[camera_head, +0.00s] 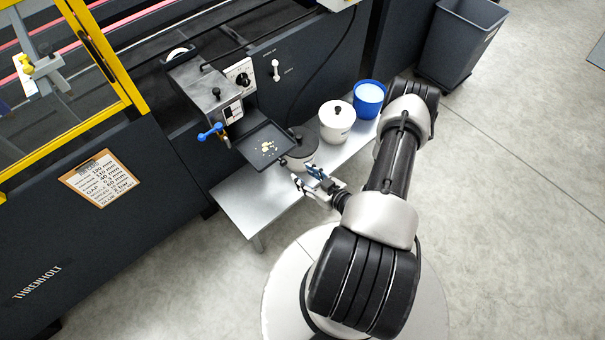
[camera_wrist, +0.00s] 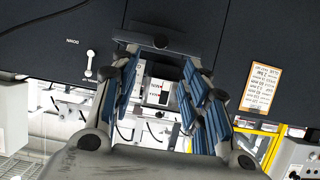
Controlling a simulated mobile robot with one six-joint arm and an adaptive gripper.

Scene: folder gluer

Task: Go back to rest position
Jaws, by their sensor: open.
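My arm reaches from the round base at the lower right towards the shelf.
On the shelf are a black tray (camera_head: 254,157) with pale bits, a white lidded pot (camera_head: 337,134) and a blue container (camera_head: 369,112). A glue unit with a blue-handled valve (camera_head: 210,131) stands behind. A grey bin (camera_head: 459,45) stands upper right; open floor lies right.

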